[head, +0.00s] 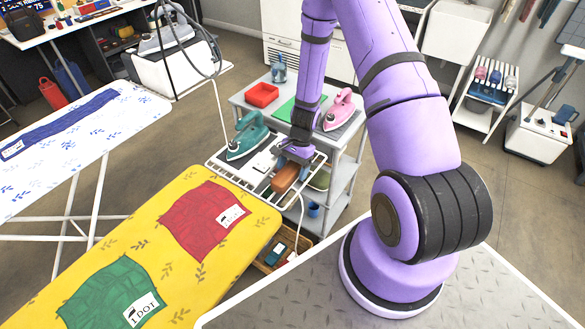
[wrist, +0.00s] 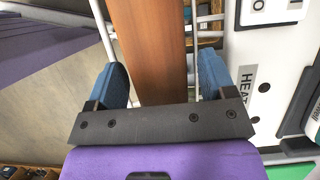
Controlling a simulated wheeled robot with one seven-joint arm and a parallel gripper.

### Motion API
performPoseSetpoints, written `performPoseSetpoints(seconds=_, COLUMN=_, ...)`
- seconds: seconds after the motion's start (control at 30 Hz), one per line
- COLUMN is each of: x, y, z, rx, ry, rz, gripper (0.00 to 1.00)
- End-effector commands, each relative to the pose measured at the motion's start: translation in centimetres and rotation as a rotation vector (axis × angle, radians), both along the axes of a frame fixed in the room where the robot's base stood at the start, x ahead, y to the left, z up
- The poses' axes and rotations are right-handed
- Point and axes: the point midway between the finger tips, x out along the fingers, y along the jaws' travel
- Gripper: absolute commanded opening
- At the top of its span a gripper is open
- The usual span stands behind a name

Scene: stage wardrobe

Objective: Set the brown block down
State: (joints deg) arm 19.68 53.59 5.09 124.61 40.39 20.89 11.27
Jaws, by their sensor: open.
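The brown block (head: 286,178) is at the right part of the white wire rack (head: 217,163), at the end of the yellow ironing board. My gripper (head: 294,158) is over the block's far end, jaws open. In the wrist view the block (wrist: 155,45) runs lengthwise between the two blue fingers of my gripper (wrist: 164,75). A narrow gap shows at the right finger; the left finger is very close to the block, and I cannot tell if it touches. The block seems to lie on the rack's bars, but its underside is hidden.
A teal iron (head: 247,138) stands on the rack left of my gripper. The yellow ironing board (head: 150,245) carries red and green cloths.

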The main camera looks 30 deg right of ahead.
Motion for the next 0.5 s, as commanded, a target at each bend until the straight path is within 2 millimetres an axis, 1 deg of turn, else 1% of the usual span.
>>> performPoseSetpoints(seconds=0.13, x=0.1, y=-0.1, z=0.5, rx=-0.001, ry=-0.002, rz=0.001, gripper=0.77)
performPoseSetpoints(seconds=0.23, x=0.2, y=-0.5, z=1.4, rx=-0.001, ry=-0.002, rz=0.001, gripper=0.77)
performPoseSetpoints(seconds=0.37, x=0.6, y=-1.3, z=3.6, rx=-0.002, ry=-0.004, rz=0.000, gripper=0.77)
performPoseSetpoints(seconds=0.5, x=1.0, y=-2.3, z=6.2, rx=-0.002, ry=-0.004, rz=0.000, gripper=0.77)
